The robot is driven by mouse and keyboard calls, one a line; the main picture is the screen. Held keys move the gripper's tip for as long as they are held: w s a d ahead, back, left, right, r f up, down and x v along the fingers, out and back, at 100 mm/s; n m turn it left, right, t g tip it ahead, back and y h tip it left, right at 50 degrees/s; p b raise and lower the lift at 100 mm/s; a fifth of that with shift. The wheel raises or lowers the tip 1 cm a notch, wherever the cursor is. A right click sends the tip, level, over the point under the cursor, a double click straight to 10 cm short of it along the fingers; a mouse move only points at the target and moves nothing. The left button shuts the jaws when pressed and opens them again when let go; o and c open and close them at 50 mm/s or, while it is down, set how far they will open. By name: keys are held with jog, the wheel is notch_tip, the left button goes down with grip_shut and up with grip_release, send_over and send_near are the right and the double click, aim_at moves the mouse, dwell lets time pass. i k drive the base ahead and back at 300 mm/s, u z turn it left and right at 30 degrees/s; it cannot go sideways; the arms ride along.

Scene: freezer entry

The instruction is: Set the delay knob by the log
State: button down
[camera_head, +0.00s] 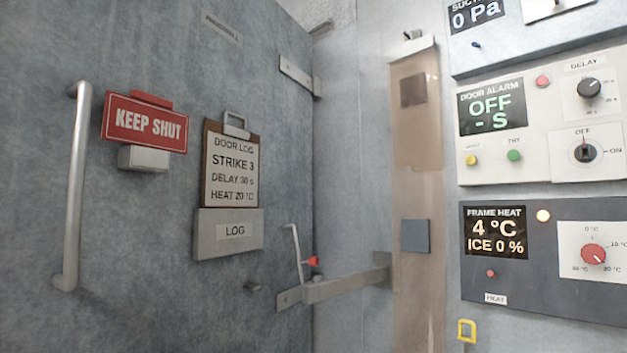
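The delay knob (589,88) is a black round knob under a DELAY label on the white door alarm panel (535,95), at the upper right. Its pointer and scale are too small to read. The alarm display (491,106) reads OFF and - S. The door log (232,168) is a clipboard sheet on the grey door. It reads STRIKE 3, DELAY 30 s, HEAT 20 °C; the delay's first digit is slightly blurred. My gripper is not in view.
Below the delay knob is an OFF/ON switch (585,152). The frame heat panel (545,290) with a red knob (593,253) sits lower. The door has a long handle (74,185), a KEEP SHUT sign (145,124) and a LOG holder (228,233). A strip curtain (418,140) hangs between door and panels.

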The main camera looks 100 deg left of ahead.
aim_at(588, 88)
jog(key=i, duration=1.25)
jog(key=u, duration=4.25)
jog(key=k, duration=1.15)
jog(key=z, duration=0.9)
jog(key=i, duration=1)
jog(key=z, duration=0.2)
